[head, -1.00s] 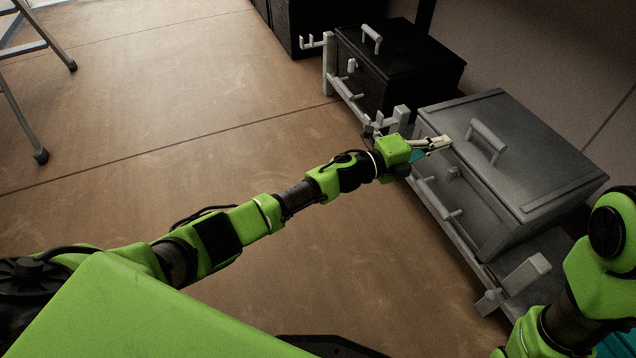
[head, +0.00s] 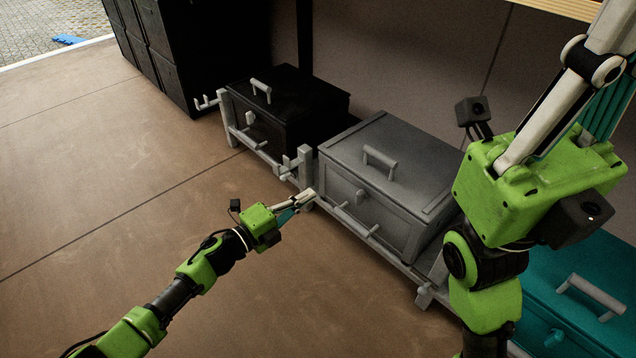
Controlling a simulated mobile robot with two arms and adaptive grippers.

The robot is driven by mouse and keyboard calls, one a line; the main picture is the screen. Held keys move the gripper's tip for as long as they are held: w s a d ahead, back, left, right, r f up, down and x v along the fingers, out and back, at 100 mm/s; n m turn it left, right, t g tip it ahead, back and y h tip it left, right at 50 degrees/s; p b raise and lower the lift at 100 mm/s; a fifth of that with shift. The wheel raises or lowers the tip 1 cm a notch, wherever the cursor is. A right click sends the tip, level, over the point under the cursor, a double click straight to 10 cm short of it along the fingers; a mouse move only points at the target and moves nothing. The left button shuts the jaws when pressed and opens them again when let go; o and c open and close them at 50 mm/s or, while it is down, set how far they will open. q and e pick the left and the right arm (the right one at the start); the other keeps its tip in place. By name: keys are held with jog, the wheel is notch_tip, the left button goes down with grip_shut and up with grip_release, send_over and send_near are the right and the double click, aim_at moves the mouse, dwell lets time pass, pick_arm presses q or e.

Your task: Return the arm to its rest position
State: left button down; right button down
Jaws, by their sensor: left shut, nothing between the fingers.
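My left gripper (head: 305,198) is shut and empty. It is in the middle of the head view, at the front left corner of the rack, level with the grey chest in the picture; I cannot tell whether it touches the rack. Its green wrist and arm reach in from the lower left. My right gripper (head: 600,75) is large and close to the camera at the upper right, pointing up. Its fingertips run out of the frame or overlap, so its opening is unclear.
A grey chest (head: 395,165) with a handle sits on a grey rack (head: 306,168). A black chest (head: 300,105) stands farther left, a teal chest (head: 590,270) at lower right. Dark cabinets (head: 190,50) stand at the back. The brown floor at left is clear.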

pick_arm(q)
jog(key=shift+s+a, duration=0.3)
jog(key=shift+s, duration=0.05)
